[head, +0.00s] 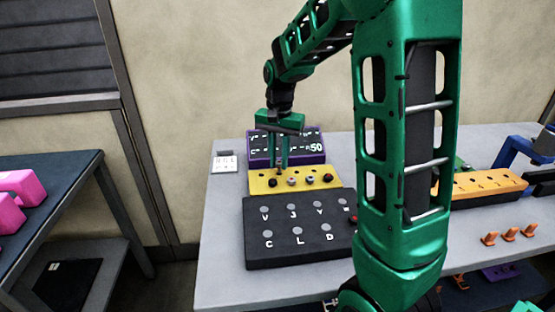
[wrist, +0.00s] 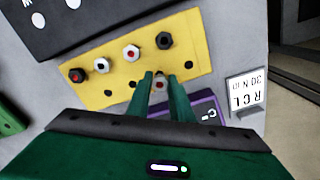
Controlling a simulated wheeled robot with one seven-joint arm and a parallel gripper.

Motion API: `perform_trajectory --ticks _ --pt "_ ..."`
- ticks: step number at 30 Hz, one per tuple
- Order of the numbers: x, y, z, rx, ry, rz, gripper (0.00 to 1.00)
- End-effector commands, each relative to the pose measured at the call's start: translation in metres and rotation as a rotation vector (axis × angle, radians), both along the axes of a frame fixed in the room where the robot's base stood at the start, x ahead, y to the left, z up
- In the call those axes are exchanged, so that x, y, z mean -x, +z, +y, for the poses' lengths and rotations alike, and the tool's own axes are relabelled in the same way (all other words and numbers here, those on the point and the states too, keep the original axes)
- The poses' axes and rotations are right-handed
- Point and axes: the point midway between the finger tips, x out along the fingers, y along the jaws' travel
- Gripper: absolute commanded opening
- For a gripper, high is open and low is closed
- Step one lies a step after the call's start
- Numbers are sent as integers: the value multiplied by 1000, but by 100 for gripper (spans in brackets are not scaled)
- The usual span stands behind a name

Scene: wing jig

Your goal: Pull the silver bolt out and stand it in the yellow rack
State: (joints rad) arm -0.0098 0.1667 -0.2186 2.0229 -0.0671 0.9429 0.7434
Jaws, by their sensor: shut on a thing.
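My gripper (head: 281,166) is over the back edge of the yellow rack (head: 256,180). In the wrist view, my gripper (wrist: 163,84) is shut on a small silver bolt (wrist: 160,86) with a reddish centre, between the fingertips. The yellow rack (wrist: 195,35) lies under it with a row of bolts standing in it. These are a black bolt (wrist: 165,41), a silver bolt with a red centre (wrist: 131,52), another silver bolt (wrist: 101,65) and a dark bolt with a red centre (wrist: 77,75). A second row shows open holes. I cannot tell whether the held bolt touches the rack.
A black lettered block (head: 300,249) with grey discs lies in front of the rack. A purple-framed display (head: 286,160) stands behind it, close to my fingers. A white card (head: 224,162) is at left. An orange block (head: 487,185) is at right. Bare grey table lies left of the black block.

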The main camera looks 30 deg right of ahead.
Motion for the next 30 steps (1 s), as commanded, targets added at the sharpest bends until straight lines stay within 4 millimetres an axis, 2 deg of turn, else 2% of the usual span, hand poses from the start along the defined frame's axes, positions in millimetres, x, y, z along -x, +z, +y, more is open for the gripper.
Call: perform_trajectory --ticks 22,30 --pt "0 -22 -1 0 -2 1 0" --pt "0 -23 -1 0 -2 0 0"
